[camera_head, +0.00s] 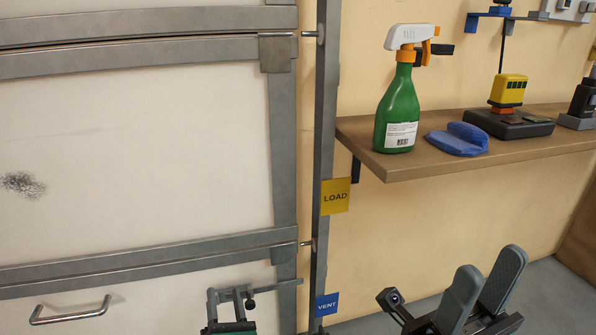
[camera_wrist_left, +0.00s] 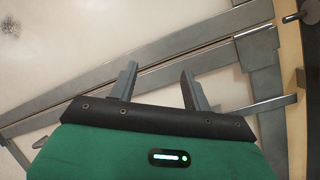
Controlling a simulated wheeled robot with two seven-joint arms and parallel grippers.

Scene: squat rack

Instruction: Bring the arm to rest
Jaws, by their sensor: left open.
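My left gripper (camera_head: 227,293) is low in the head view, in front of the lower part of the grey-framed white panel (camera_head: 130,150). In the left wrist view its two grey fingers (camera_wrist_left: 156,82) stand apart with nothing between them, and the panel's grey frame shows behind. A thin grey bar (camera_wrist_left: 268,103) lies just right of the fingers in that view. My right gripper (camera_head: 490,270) is at the bottom right of the head view, its two grey pads apart and empty.
A metal handle (camera_head: 70,312) is at lower left. LOAD (camera_head: 335,196) and VENT (camera_head: 327,304) labels mark the upright.

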